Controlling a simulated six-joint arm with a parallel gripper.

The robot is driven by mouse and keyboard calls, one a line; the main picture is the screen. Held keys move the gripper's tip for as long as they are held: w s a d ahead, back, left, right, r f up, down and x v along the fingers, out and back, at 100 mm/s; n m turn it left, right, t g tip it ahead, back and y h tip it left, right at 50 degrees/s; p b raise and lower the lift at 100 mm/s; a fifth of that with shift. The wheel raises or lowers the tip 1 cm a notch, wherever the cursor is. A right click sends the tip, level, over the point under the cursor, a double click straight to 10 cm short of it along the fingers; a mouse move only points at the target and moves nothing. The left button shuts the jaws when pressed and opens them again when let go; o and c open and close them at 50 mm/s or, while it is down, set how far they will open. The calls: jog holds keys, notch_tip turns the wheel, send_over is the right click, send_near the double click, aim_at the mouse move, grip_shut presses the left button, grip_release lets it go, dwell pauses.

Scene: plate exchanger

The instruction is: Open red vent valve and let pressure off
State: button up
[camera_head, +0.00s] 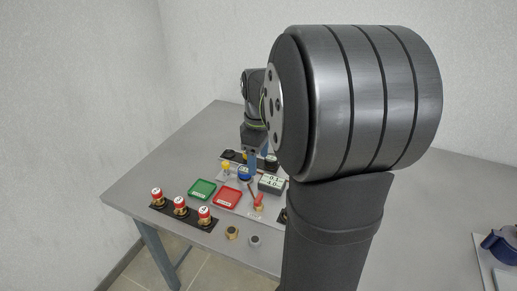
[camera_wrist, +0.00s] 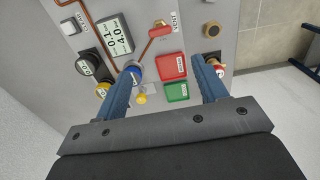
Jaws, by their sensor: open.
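The red vent valve (camera_head: 258,201) has a red handle and sits on the grey panel in front of the display. In the wrist view the valve (camera_wrist: 160,30) lies beyond the fingertips, beside a VENT label, with a copper-coloured pipe running from it. The display (camera_wrist: 114,35) shows two numbers that look like 0.1 and 4.0; it also shows in the head view (camera_head: 271,183). My gripper (camera_wrist: 168,66) is open with its blue fingers wide apart and nothing held between them. It hangs over the back of the panel, away from the red valve.
A red tray (camera_head: 228,198) and a green tray (camera_head: 202,190) lie left of the valve. A blue knob (camera_wrist: 133,73) appears close to one finger. Three red-topped fittings stand on a black strip (camera_head: 168,207) at left.

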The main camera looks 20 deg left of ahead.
aim_at(259, 197)
jog(key=shift+r, duration=1.35)
jog(key=shift+f, duration=0.1)
notch_tip(259, 197, down, 17)
jog(key=shift+f, duration=0.15)
jog(key=shift+f, duration=0.2)
jog(key=shift+r+m, duration=0.2)
jog(key=shift+m, duration=0.7)
jog(key=m, duration=1.1)
jog(key=shift+m, duration=2.2)
